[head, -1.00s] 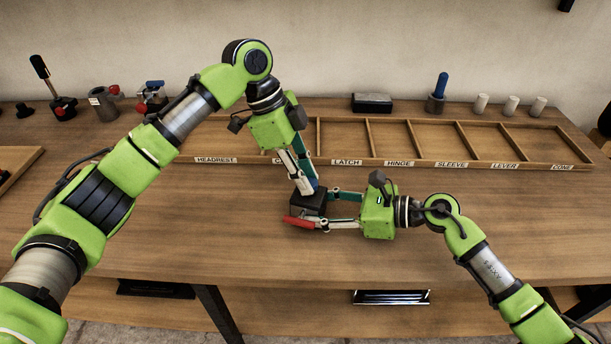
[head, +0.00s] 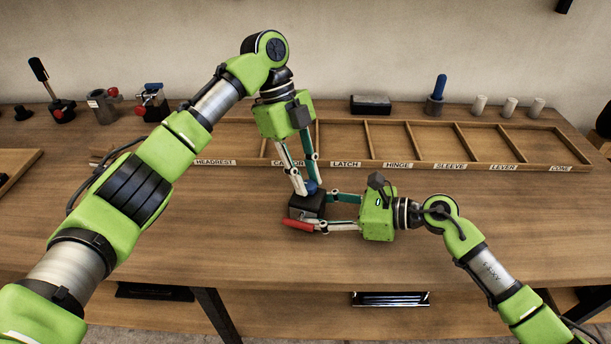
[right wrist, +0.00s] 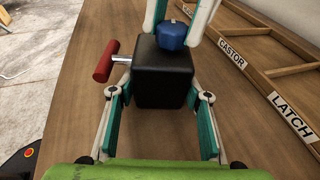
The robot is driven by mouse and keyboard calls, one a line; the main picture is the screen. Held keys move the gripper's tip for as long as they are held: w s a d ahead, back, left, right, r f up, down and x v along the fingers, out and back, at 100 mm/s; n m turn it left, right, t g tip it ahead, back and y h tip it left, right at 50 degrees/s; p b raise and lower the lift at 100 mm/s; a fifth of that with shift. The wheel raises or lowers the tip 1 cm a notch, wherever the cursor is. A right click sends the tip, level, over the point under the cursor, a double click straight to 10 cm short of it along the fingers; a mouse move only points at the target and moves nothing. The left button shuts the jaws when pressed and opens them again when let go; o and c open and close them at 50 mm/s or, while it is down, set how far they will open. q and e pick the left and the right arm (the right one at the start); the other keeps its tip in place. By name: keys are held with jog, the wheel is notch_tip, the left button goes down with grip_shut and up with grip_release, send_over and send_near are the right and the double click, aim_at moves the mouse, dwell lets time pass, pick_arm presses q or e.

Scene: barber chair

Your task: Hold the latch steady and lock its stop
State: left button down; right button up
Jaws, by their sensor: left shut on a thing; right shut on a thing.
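The latch is a black block (head: 304,206) with a blue knob (head: 312,188) on top and a red handle (head: 298,225) on its near side. It stands upright on the table. In the right wrist view the block (right wrist: 163,75), the blue knob (right wrist: 171,35) and the red handle (right wrist: 106,61) show clearly. My left gripper (head: 306,189) points down from above, shut on the blue knob. My right gripper (head: 322,211) comes in level from the right, shut on the black block, with a finger along each side (right wrist: 163,98).
A wooden tray with labelled compartments (head: 345,165) lies behind the latch. Clamps and holders (head: 150,102) stand at the back left. A dark block (head: 371,104), a holder with a blue pin (head: 437,95) and white cylinders (head: 510,107) stand at the back right. The table's front is clear.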

pick_arm(q)
jog(key=c, duration=1.8)
grip_release()
jog(key=v, duration=1.2)
pick_arm(e)
jog(key=o, duration=0.9)
